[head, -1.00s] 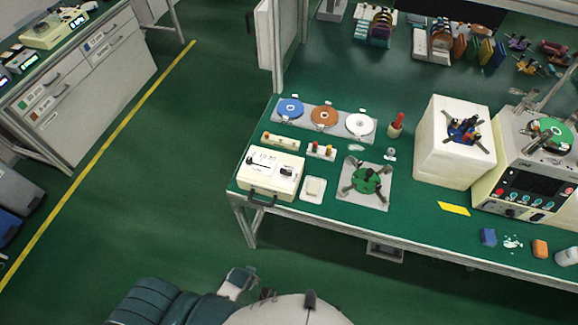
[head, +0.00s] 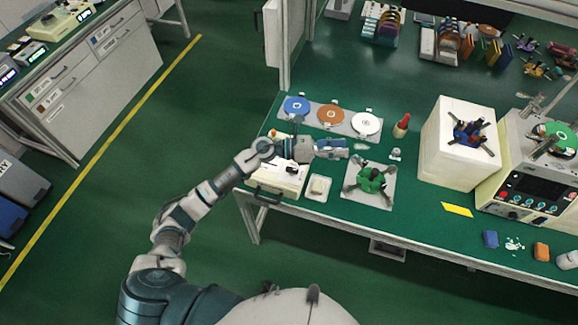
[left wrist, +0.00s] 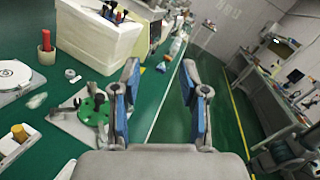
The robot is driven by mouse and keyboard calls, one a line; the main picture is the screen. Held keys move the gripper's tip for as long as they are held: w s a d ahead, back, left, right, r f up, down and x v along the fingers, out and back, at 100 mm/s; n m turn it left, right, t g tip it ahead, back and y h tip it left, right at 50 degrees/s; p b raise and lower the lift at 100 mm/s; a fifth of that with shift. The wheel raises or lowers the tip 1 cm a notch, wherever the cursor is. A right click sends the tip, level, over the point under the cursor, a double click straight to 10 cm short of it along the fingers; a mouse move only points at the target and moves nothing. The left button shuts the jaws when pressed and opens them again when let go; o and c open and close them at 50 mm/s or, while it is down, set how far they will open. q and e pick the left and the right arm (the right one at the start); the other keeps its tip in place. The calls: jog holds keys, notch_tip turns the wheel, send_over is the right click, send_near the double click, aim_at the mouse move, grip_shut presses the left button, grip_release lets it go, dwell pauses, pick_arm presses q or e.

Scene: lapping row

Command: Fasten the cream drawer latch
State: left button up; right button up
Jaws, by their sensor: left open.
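The cream drawer box (head: 272,180) stands at the front left corner of the green bench, with a black bar handle (head: 263,196) on its front. The latch cannot be made out clearly. My left gripper (head: 333,148) is above the bench, to the right of the box, pointing right. In the left wrist view its two blue-padded fingers (left wrist: 157,88) are wide apart with nothing between them. My right gripper is not in view.
A large cream block (head: 452,150) stands farther right.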

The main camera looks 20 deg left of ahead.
pick_arm(q)
jog(key=w+a+f+m+g+y, duration=0.2)
jog(key=a+f+m+g+y, duration=0.25)
jog(key=a+m+y, duration=0.2)
jog(key=m+y, duration=0.2)
jog(key=y, duration=0.5)
send_over(291, 168)
jog(key=a, duration=0.5)
notch_tip(291, 168, down, 8)
jog(key=shift+g, duration=0.45)
jog(key=x, duration=0.3)
jog(key=d+p+x, duration=0.1)
jog(key=x, duration=0.6)
jog(key=shift+d+r+p, duration=0.2)
jog(key=shift+d+p, duration=0.1)
jog(key=shift+p, duration=0.05)
jog(key=shift+a+f, duration=0.15)
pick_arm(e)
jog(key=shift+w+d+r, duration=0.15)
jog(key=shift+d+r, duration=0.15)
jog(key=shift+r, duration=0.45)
pick_arm(q)
jog(key=shift+a, duration=0.1)
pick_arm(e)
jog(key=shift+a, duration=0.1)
pick_arm(q)
jog(key=shift+c, duration=0.5)
grip_shut()
